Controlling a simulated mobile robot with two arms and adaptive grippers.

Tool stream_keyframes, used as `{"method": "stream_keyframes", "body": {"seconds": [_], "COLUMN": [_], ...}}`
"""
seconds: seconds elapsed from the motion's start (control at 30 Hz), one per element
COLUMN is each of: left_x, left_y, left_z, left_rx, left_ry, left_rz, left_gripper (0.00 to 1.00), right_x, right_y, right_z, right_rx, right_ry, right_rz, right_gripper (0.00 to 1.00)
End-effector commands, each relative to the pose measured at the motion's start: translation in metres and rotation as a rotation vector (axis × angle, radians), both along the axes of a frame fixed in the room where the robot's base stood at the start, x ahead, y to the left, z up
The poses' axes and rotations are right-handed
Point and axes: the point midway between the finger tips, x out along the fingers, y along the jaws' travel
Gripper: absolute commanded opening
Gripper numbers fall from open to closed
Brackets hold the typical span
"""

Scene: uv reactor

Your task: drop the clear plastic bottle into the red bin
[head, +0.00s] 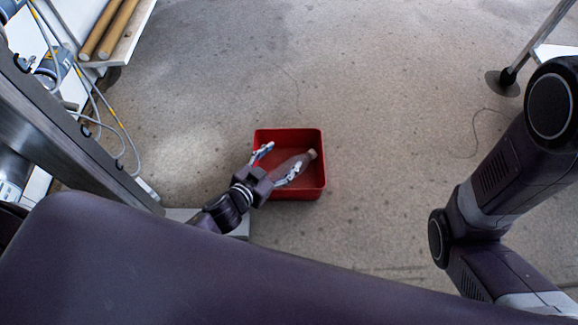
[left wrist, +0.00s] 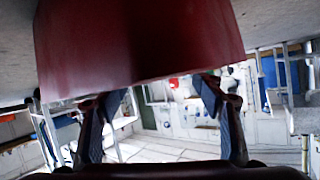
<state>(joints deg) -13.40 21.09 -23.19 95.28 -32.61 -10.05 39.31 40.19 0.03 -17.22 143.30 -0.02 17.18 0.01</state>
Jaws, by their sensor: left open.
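The red bin (head: 321,180) stands on the floor near the middle of the head view. The clear plastic bottle (head: 301,160) shows within the bin's outline, tilted in the picture, with its cap end at the upper right. My left gripper (head: 283,158) is over the bin with its fingers spread, and its right finger covers part of the bottle. In the left wrist view the gripper (left wrist: 164,95) is open and I see no bottle between the fingers. The red bin (left wrist: 140,40) fills the top of that view. My right gripper is out of view.
A white shelf (head: 122,45) with brown rolls and hanging cables is at the upper left. A stand with a round foot (head: 503,83) is at the upper right. The floor (head: 390,130) around the bin's far and right sides is mostly clear.

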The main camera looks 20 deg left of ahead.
Motion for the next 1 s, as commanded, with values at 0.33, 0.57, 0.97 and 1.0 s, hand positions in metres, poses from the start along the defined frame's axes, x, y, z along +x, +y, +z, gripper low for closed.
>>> {"method": "stream_keyframes", "body": {"seconds": [0.33,0.57,0.97,1.0], "left_x": [-0.023,-0.053,-0.067,-0.067], "left_y": [0.007,0.015,0.02,0.02], "left_z": [0.008,0.021,0.028,0.028], "left_rx": [0.0,-0.001,0.0,0.0], "left_ry": [0.003,0.002,0.0,0.0], "left_rz": [0.001,0.0,0.0,0.0], "left_gripper": [0.62,0.62,0.62,0.62], "right_x": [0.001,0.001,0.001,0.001], "right_y": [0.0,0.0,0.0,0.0], "right_z": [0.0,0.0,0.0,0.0], "right_rx": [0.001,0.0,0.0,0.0], "right_ry": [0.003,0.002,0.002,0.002], "right_rz": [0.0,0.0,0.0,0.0], "right_gripper": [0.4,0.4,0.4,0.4]}}
